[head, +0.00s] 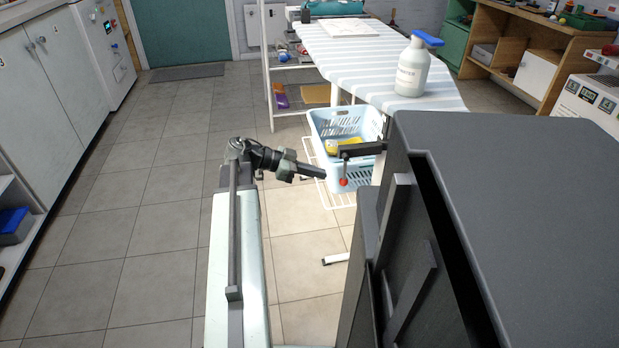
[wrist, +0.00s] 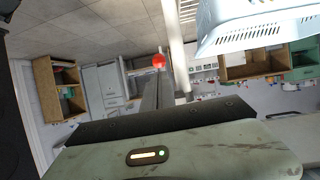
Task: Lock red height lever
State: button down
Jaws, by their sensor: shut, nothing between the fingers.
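The red height lever's ball knob (head: 343,182) hangs at the lower end of a thin grey rod, below a dark bracket under the striped ironing board (head: 375,62). My gripper (head: 322,174) is shut and empty, its tip just left of the knob in the head view. In the wrist view the red knob (wrist: 159,60) shows just beyond the tip of my closed fingers (wrist: 158,82). I cannot tell whether the tip touches the knob. The lever's rod is mostly not visible in the wrist view.
A pale blue basket (head: 371,128) with a yellow item sits on a wire shelf below the board, just behind the lever. A white bottle with a blue top (head: 412,70) stands on the board. Tiled floor (head: 150,220) to the left is clear.

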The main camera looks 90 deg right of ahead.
jog(key=shift+w+f+b+x, duration=0.15)
jog(key=shift+b+x, duration=0.35)
jog(key=shift+x, duration=0.4)
jog(key=shift+f+b+x, duration=0.15)
jog(key=shift+b+x, duration=0.3)
jog(key=shift+x, duration=0.45)
jog(key=shift+w+f+b+x, duration=0.15)
jog(key=shift+b+x, duration=0.35)
jog(key=shift+x, duration=0.35)
jog(key=shift+s, duration=0.15)
jog(key=w+a+f+b, duration=0.1)
jog(key=w+b, duration=0.1)
jog(key=w, duration=1.2)
jog(key=shift+a+f, duration=0.3)
jog(key=shift+f, duration=0.1)
jog(key=shift+s, duration=0.1)
